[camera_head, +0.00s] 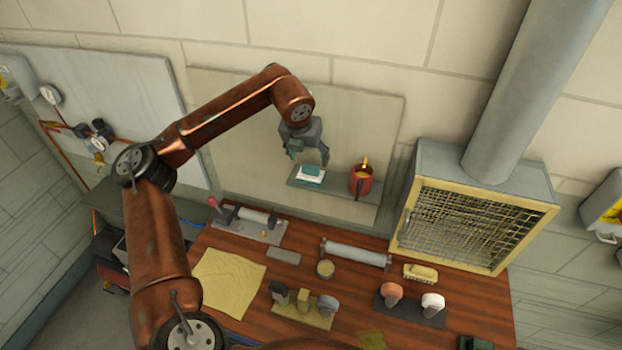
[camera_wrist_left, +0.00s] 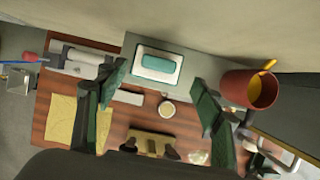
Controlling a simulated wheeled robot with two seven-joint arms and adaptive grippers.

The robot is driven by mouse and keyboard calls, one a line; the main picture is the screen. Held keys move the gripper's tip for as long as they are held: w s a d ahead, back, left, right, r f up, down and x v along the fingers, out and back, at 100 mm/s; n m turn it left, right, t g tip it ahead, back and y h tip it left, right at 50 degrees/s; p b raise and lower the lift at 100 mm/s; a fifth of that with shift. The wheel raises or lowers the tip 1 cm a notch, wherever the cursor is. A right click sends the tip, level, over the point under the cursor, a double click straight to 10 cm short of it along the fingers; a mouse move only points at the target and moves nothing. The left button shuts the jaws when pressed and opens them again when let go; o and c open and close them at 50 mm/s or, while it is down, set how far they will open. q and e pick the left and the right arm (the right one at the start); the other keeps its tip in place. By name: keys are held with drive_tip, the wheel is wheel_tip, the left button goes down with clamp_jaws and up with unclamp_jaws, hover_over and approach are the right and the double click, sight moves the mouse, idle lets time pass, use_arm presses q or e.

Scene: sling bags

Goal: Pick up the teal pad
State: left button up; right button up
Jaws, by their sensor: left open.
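The teal pad (camera_head: 313,168) lies in a white tray or holder on a grey wall shelf (camera_head: 345,194). In the left wrist view the teal pad (camera_wrist_left: 159,63) shows whole, with a white rim around it. My left gripper (camera_head: 308,156) is open and empty, just above and beside the pad. In the left wrist view its two green fingers (camera_wrist_left: 158,88) stand wide apart, with the pad beyond them and between their lines. I cannot tell the exact gap to the pad. My right gripper does not show.
A red mug (camera_head: 361,183) with a yellow item stands right of the pad on the shelf. The wall panel is close behind. Below, the wooden bench (camera_head: 230,330) holds a yellow cloth (camera_head: 228,282), a grey roller (camera_head: 356,253) and several stamps. A mesh-fronted hood (camera_head: 470,225) stands right.

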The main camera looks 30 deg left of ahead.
sight(310, 167)
use_arm(q)
drive_tip(key=shift+w+f, duration=0.1)
drive_tip(key=shift+f, duration=0.3)
drive_tip(key=p+x, duration=0.2)
drive_tip(key=x, duration=0.3)
drive_tip(key=shift+w+a, duration=0.1)
drive_tip(key=shift+w, duration=0.05)
drive_tip(key=shift+w+f+p, duration=0.25)
drive_tip(key=shift+f+p, duration=0.05)
drive_tip(key=shift+f, duration=0.35)
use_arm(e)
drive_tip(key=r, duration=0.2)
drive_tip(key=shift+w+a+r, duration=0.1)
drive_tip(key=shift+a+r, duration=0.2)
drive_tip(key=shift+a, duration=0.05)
use_arm(q)
drive_tip(key=shift+c, duration=0.5)
drive_tip(key=shift+s, duration=0.1)
drive_tip(key=c, duration=1.1)
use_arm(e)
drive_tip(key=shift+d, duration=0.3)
